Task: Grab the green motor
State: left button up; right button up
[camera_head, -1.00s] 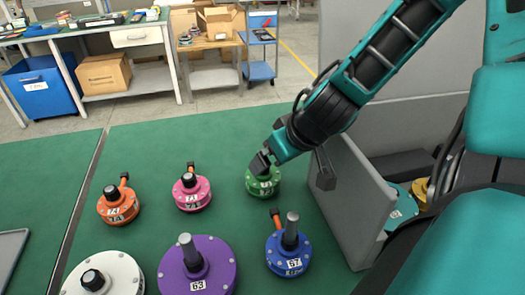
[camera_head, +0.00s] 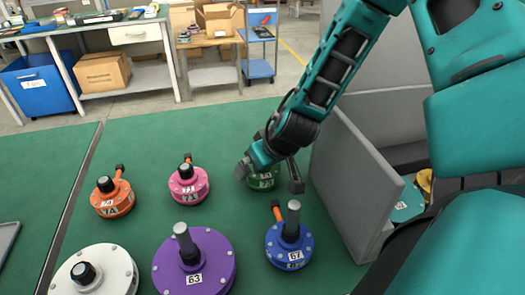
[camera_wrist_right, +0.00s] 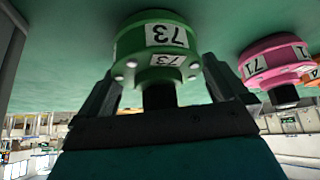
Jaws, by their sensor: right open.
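The green motor (camera_head: 264,182) stands on the green table, in the back row at the right, partly hidden by my right gripper. In the right wrist view the green motor (camera_wrist_right: 160,42) appears upside down with labels reading 73. My right gripper (camera_head: 269,174) is open, with one finger on each side of the motor in the head view. In the wrist view its fingers (camera_wrist_right: 158,88) flank the motor's dark top part. I cannot tell whether they touch it. My left gripper is not in view.
A pink motor (camera_head: 188,188) and an orange motor (camera_head: 112,202) stand left of the green one. Blue (camera_head: 289,256), purple (camera_head: 215,253) and white (camera_head: 115,270) motors stand nearer. A grey bin wall (camera_head: 350,185) rises close on the right.

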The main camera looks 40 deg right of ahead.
jog(key=c, duration=1.2)
jog(key=shift+w, duration=0.1)
jog(key=shift+c, duration=0.7)
jog(key=shift+r, duration=0.15)
